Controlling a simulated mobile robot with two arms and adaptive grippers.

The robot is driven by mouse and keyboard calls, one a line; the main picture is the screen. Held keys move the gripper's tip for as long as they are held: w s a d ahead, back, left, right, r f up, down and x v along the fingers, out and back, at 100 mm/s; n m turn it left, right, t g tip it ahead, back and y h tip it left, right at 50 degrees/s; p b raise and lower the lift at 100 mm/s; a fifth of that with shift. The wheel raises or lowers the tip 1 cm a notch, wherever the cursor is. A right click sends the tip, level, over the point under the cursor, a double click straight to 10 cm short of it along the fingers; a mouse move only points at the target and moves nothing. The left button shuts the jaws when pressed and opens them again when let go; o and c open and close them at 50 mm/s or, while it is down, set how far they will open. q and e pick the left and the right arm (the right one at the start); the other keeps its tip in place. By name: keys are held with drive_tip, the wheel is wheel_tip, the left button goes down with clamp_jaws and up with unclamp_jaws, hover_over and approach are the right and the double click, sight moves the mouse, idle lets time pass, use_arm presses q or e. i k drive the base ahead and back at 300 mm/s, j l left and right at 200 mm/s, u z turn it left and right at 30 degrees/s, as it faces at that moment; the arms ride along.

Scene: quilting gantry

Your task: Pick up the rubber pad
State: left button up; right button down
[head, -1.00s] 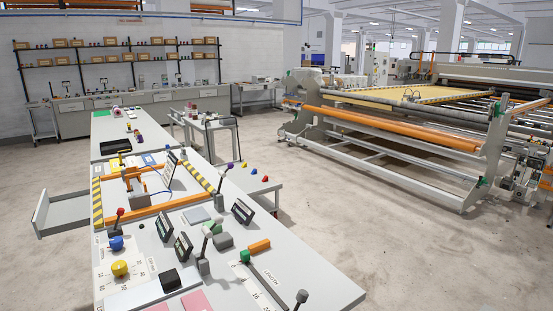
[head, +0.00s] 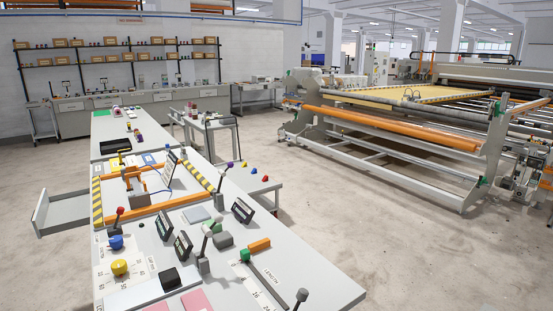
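I cannot tell for sure which item is the rubber pad. A small black block (head: 171,279) lies on a light plate (head: 140,292) at the near left of the grey table (head: 320,280). A dark grey-green block (head: 223,240) lies farther back, beside a grey lever. Pink flat pieces (head: 197,300) lie at the table's near edge, partly cut off by the frame. Neither of my grippers is in view.
An open drawer (head: 60,213) sticks out left. Open floor (head: 350,235) separates the table from the large quilting machine (head: 400,130).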

sight(169, 278)
drive_tip(key=j, duration=0.75)
drive_tip(key=k+j+u, duration=0.15)
drive_tip(key=j, duration=0.55)
